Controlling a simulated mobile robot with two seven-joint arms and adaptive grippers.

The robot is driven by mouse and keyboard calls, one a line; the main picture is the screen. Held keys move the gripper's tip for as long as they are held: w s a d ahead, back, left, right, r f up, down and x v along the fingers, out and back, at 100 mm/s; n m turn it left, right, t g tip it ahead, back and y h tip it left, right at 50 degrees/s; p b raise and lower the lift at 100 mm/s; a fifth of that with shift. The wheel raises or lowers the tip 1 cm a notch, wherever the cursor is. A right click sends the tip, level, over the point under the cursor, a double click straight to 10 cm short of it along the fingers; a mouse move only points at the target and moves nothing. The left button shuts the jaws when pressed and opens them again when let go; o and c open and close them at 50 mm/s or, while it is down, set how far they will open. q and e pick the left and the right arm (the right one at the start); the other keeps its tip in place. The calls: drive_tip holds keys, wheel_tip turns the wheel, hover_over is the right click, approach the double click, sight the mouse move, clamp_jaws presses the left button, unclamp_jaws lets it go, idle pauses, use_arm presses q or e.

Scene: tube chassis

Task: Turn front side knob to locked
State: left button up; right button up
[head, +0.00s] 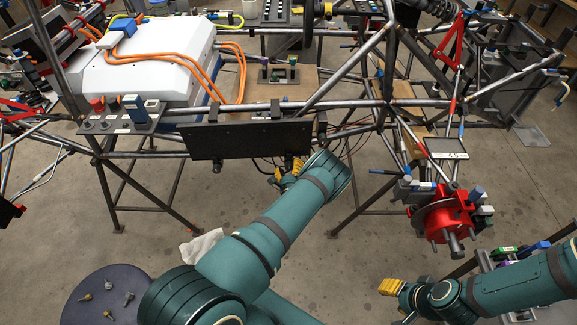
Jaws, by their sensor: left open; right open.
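A tube chassis (350,68) fills the upper half of the head view. My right gripper (390,289) is open at lower right, away from the chassis.
A white battery-like box (150,60) with orange cables rests on the chassis. A red hub with a disc (445,215) juts out at right. A round dark stool (100,297) with small parts stands at lower left. A white cloth (202,245) lies on the open floor.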

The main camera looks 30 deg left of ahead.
use_arm(q)
drive_tip(key=v, duration=1.1)
drive_tip(key=shift+s, duration=0.3)
drive_tip(key=shift+d, duration=0.15)
